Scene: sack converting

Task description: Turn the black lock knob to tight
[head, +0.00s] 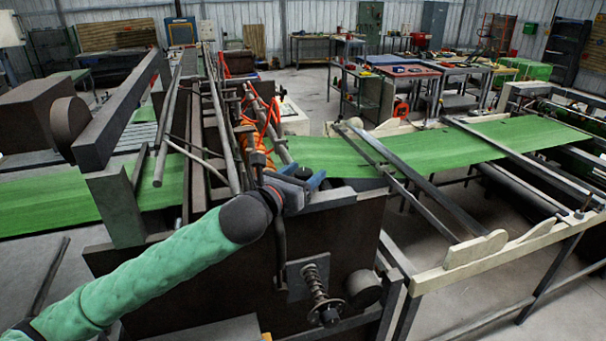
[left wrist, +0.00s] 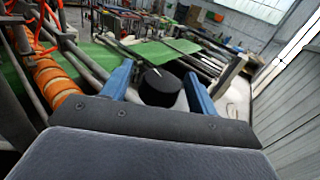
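The black lock knob (left wrist: 160,87) shows in the left wrist view as a short dark cylinder with a small white mark by its upper right edge. My left gripper (left wrist: 158,84) is open, with one blue finger on each side of the knob and a visible gap on both sides. I cannot tell how far the fingertips are from it in depth. In the head view my left gripper (head: 304,178) is above the front of the dark machine, and the knob cannot be made out there. My right gripper is in neither view.
A green sheet (head: 440,148) runs over a pale-sided frame (head: 480,258) at right. Metal bars and an orange hose (left wrist: 57,85) are close left of my left gripper. A spring-loaded screw (head: 318,290) sticks out of the machine's front below.

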